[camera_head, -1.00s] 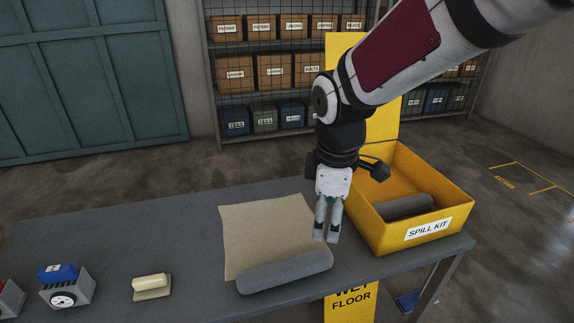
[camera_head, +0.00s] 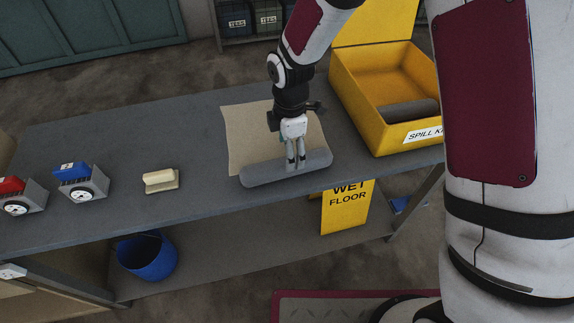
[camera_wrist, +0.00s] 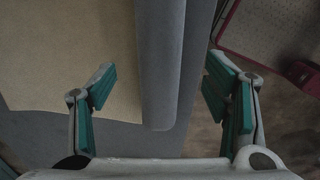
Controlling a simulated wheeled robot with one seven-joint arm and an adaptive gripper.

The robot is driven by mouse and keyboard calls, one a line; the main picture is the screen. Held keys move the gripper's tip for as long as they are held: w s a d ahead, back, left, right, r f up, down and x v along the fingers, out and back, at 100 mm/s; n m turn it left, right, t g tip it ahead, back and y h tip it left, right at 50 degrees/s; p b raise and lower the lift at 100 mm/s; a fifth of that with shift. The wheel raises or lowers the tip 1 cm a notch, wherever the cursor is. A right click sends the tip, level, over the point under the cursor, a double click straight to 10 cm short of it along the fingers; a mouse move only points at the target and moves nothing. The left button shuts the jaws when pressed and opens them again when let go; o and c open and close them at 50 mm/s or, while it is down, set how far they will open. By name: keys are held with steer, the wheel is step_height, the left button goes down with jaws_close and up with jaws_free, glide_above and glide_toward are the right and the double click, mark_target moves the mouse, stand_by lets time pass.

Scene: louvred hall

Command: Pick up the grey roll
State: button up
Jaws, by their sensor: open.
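The grey roll (camera_head: 262,171) lies along the front edge of the table, partly on a tan sheet (camera_head: 243,128). My gripper (camera_head: 295,166) points down at the roll, right of its middle in the head view. In the wrist view the roll (camera_wrist: 160,65) runs between the two green-padded fingers of my open gripper (camera_wrist: 162,95), with a gap on both sides. The head view does not clearly show whether a finger touches it. Another grey roll (camera_head: 408,109) lies inside the yellow spill kit box (camera_head: 372,120).
The open spill kit stands right of the sheet. A cream brush-like block (camera_head: 161,181) and blue (camera_head: 75,174) and red (camera_head: 12,187) items in grey holders are on the left. A yellow wet floor sign (camera_head: 347,207) and blue bucket (camera_head: 147,256) are below the tabletop.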

mark_target(274, 169)
steer(key=shift+a+f+p, duration=0.2)
steer(key=shift+f+p, duration=0.1)
steer(key=shift+f, duration=2.55)
steer(key=shift+c, duration=0.2)
steer(key=c, duration=1.3)
